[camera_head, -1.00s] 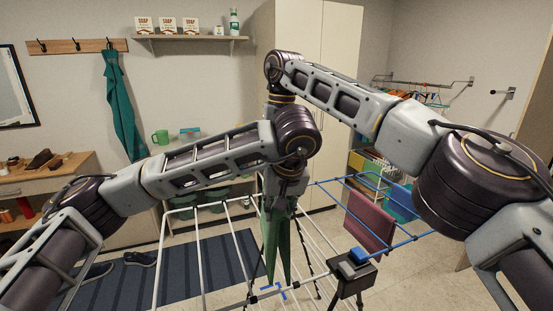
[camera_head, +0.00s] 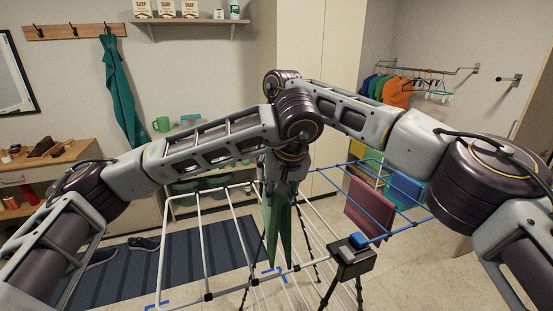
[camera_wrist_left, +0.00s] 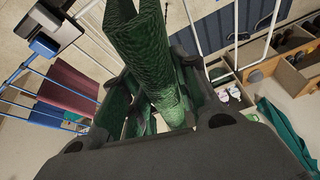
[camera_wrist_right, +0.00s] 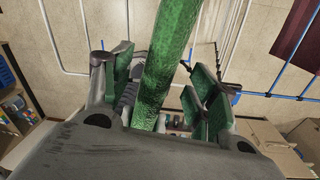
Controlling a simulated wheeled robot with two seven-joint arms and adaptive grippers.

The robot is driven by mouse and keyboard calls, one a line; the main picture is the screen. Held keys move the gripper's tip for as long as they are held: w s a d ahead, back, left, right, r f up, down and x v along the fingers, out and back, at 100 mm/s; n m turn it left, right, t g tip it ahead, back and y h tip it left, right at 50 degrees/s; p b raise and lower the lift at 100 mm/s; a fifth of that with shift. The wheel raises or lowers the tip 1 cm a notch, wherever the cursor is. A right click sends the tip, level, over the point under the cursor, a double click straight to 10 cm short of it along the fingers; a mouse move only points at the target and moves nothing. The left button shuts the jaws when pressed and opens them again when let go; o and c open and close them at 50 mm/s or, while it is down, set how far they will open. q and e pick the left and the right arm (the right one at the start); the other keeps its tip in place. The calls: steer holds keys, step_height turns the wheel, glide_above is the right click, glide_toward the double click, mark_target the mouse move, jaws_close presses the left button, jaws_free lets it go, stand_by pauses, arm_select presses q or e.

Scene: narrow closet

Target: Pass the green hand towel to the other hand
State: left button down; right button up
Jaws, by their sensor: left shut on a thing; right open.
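The green hand towel (camera_head: 277,228) hangs down in two points below my grippers, in the middle of the head view, above the drying rack. My left gripper (camera_wrist_left: 150,95) is shut on the towel, which runs up between its fingers in the left wrist view. My right gripper (camera_wrist_right: 162,85) is open. In the right wrist view the towel (camera_wrist_right: 172,45) passes between its parted fingers. In the head view the two hands are close together and overlap, and the near wrist hides much of the far hand and the towel's top.
A drying rack (camera_head: 203,250) with white and blue bars spreads below the hands. A burgundy cloth (camera_head: 368,208) hangs on its right side. A teal towel (camera_head: 122,95) hangs from wall hooks at left. A tall cabinet (camera_head: 335,50) stands behind. A striped rug (camera_head: 135,270) lies at left.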

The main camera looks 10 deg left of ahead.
steer(key=shift+a+f, duration=0.2)
steer(key=shift+f, duration=2.05)
steer(key=c, duration=1.2)
arm_select(q)
steer(key=c, duration=1)
jaws_free()
arm_select(e)
steer(key=shift+c, duration=0.3)
arm_select(q)
steer(key=shift+r, duration=0.15)
steer(key=shift+v, duration=5.85)
